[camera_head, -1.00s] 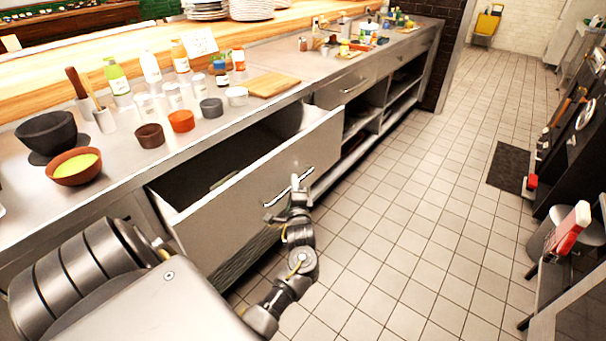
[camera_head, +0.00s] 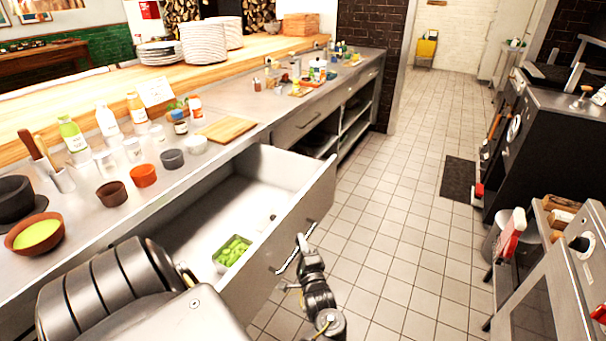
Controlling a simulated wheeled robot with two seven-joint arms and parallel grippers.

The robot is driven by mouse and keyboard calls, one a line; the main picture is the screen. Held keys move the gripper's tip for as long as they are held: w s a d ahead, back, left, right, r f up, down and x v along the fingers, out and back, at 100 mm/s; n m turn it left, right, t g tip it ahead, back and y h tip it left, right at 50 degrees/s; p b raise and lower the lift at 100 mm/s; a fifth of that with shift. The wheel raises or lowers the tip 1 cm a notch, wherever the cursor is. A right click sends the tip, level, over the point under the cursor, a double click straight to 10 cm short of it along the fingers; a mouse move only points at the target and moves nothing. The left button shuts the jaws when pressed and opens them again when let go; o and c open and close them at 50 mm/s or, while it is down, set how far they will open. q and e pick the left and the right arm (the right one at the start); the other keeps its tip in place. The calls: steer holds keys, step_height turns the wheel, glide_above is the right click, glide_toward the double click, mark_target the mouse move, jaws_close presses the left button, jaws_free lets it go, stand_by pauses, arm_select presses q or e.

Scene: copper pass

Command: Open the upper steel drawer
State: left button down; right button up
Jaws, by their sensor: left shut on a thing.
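The upper steel drawer (camera_head: 262,262) is pulled well out from under the steel counter, and its inside shows. A small steel container of green food (camera_head: 233,252) sits inside it near the front. A small pale item (camera_head: 268,220) also lies in there. The bar handle (camera_head: 284,265) is on the drawer's front panel. My left gripper (camera_head: 301,245) is at the handle, shut on it, on the outer side of the panel. My own arm links hide the near end of the drawer. My right gripper is not in view.
The counter carries bowls, bottles, small cups and a wooden board (camera_head: 226,129). Another closed drawer (camera_head: 311,119) and open shelves lie farther along. The tiled floor (camera_head: 385,225) in the aisle is clear. A steel oven unit (camera_head: 560,275) and stool stand on the right.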

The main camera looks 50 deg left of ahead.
arm_select(q)
steer(key=shift+d+f, duration=0.1)
steer(key=shift+d, duration=0.15)
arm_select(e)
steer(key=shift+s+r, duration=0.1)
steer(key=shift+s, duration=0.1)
arm_select(q)
steer(key=c, duration=1.7)
jaws_free()
steer(key=shift+c, duration=0.2)
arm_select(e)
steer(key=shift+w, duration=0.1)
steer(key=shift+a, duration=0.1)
arm_select(q)
steer(key=shift+d, duration=0.1)
